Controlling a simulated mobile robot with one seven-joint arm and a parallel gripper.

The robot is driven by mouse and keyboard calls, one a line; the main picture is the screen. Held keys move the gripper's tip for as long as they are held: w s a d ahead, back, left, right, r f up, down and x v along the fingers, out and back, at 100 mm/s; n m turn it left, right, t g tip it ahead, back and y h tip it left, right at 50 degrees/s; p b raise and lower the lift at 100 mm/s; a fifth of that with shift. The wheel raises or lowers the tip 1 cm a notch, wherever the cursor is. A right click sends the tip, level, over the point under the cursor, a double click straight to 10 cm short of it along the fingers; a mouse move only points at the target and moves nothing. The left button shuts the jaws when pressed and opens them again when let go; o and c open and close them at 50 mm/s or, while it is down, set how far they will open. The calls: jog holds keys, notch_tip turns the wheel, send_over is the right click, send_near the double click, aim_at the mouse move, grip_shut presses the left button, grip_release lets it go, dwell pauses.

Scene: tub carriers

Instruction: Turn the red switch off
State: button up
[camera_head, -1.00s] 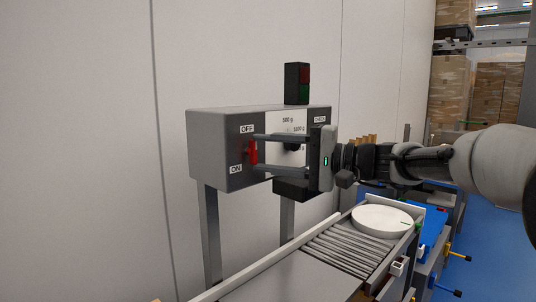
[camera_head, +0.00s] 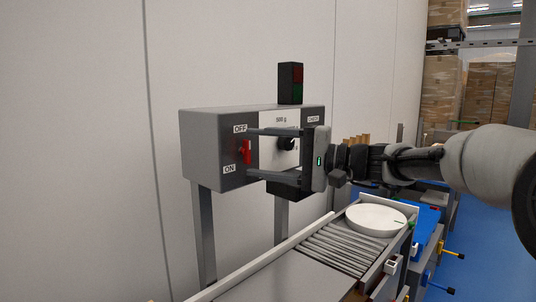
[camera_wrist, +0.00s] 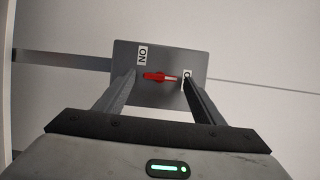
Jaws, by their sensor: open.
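The red switch (camera_head: 246,152) is on the end face of a grey control box (camera_head: 212,140). An OFF label (camera_head: 240,129) is above it and an ON label (camera_head: 229,169) below. My gripper (camera_head: 249,152) is open, its fingers reaching toward that face, one above and one below the switch. In the wrist view the switch (camera_wrist: 158,76) lies between the two fingertips (camera_wrist: 160,77), apart from both. The ON label (camera_wrist: 142,55) shows at left; the right finger partly covers the other label. Whether the fingertips touch the face, and which way the lever tilts, I cannot tell.
A dark signal light (camera_head: 291,83) with red and green parts stands on the box. A black knob (camera_head: 286,143) is on its front, beside my gripper. Below is a roller conveyor (camera_head: 335,248) with a round white tub (camera_head: 376,219). A plain wall (camera_head: 90,150) is behind.

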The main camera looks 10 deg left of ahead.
jog(key=s+d+p, duration=0.2)
jog(key=d, duration=1.5)
jog(key=shift+s+d, duration=0.15)
